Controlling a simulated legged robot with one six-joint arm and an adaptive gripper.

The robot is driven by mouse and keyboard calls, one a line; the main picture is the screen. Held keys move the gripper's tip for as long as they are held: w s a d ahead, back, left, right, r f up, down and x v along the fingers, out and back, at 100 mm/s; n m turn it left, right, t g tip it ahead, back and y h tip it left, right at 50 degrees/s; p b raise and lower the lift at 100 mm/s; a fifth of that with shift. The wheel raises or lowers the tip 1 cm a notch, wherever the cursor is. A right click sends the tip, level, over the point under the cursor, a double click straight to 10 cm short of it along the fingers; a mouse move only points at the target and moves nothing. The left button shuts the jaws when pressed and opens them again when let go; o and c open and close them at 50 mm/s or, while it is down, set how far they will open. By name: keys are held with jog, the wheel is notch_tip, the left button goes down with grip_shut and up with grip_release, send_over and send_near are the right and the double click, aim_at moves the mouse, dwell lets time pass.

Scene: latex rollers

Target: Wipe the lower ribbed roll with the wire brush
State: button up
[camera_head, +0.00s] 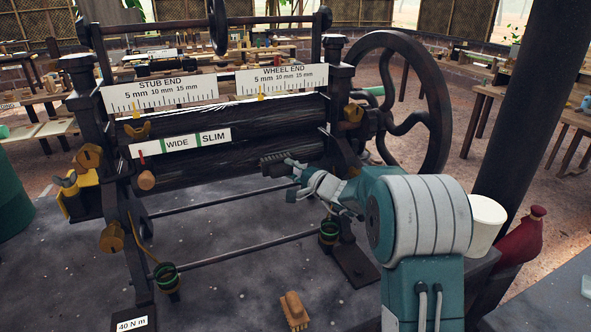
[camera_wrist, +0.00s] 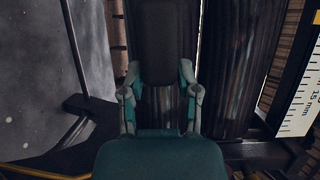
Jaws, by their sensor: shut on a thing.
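My gripper (camera_head: 293,178) is shut on the wire brush (camera_head: 274,160), a dark block with a ridged upper side. In the wrist view the brush (camera_wrist: 162,45) sits between the two fingers of my gripper (camera_wrist: 160,78). The lower ribbed roll (camera_head: 205,170) is dark and lies across the machine below the WIDE/SLIM sign; it shows behind the fingers in the wrist view (camera_wrist: 165,112). The brush is at the roll's right part and overlaps it in both views. I cannot tell whether they touch. The bristles are hidden.
The upper roll (camera_head: 240,118) lies above, beneath the scale plates. The WIDE/SLIM sign (camera_head: 180,143) hangs before the rolls. A large flywheel (camera_head: 447,110) stands right. A wooden brush (camera_head: 293,309) lies in front on the grey floor.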

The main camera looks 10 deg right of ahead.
aim_at(273, 175)
jog(key=shift+s+a, duration=0.15)
jog(key=shift+a, duration=0.85)
jog(key=shift+s+a, duration=0.2)
jog(key=shift+a, duration=0.8)
jog(key=shift+s+a, duration=0.15)
jog(key=shift+a, duration=0.85)
jog(key=w+d, duration=0.2)
jog(key=d, duration=0.7)
jog(key=shift+d, duration=0.3)
jog(key=shift+s+d, duration=0.2)
jog(key=shift+s, duration=0.75)
jog(key=shift+s+d, duration=0.2)
jog(key=shift+s, duration=0.8)
jog(key=shift+s+d, duration=0.2)
jog(key=shift+s, duration=0.75)
jog(key=s, duration=0.3)
jog(key=shift+d, duration=0.3)
jog(key=shift+w, duration=0.2)
jog(key=w+a, duration=0.1)
jog(key=w, duration=0.5)
jog(key=shift+w+a, duration=0.15)
jog(key=shift+w, duration=0.15)
